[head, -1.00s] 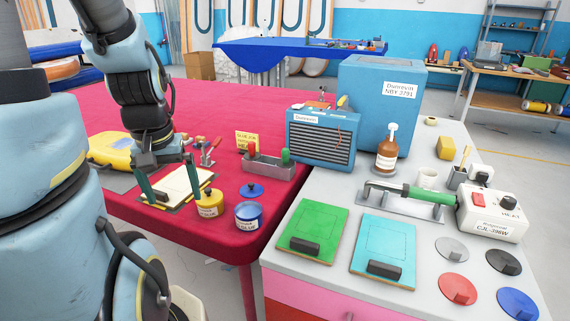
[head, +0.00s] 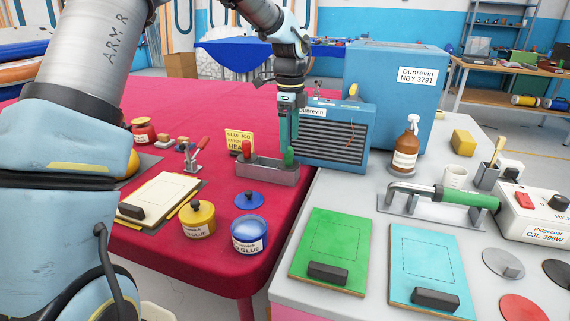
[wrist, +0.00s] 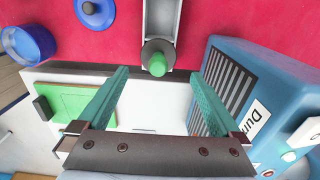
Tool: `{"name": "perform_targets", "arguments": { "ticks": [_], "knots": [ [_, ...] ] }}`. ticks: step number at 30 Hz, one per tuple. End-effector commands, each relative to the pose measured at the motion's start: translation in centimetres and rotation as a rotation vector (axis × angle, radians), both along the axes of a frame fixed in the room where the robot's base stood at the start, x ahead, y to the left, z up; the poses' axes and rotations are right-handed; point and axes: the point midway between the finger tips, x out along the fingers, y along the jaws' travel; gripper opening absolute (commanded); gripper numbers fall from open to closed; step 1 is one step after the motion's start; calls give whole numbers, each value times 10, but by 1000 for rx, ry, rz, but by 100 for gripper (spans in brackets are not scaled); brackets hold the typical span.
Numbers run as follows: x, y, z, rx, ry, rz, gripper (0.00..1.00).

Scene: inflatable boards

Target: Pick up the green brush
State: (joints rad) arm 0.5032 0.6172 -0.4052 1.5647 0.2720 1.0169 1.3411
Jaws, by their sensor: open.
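The green brush (head: 288,157) stands in the right end of a grey metal tray (head: 262,176) on the red table, with only its green handle top and dark collar clear. In the wrist view, the green brush (wrist: 157,64) shows end-on at the tray's end. My gripper (head: 289,143) points down just above it, with its teal fingers apart and nothing between them. In the wrist view, the brush appears between the two fingertips of my gripper (wrist: 159,75), a little towards the top of the picture. I cannot tell the exact height gap.
A red-handled brush (head: 246,156) stands at the tray's left end. A blue heater (head: 330,135) stands close to the right of my gripper. A yellow card (head: 239,141) is behind the tray. Glue pots (head: 198,218) and a blue lid (head: 249,200) lie in front.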

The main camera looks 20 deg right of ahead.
Motion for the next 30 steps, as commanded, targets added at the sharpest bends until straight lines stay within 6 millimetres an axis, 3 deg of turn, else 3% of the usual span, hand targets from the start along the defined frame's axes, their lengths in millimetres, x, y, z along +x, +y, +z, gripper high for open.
{"name": "perform_targets", "arguments": {
  "ticks": [3,11,21,30],
  "knots": [
    [-1,1,-18,2,4,1,100],
    [0,2,-39,1,1,4,100],
    [-1,4,-83,1,0,4,100],
    [-1,4,-87,0,-1,5,98]
  ]
}}
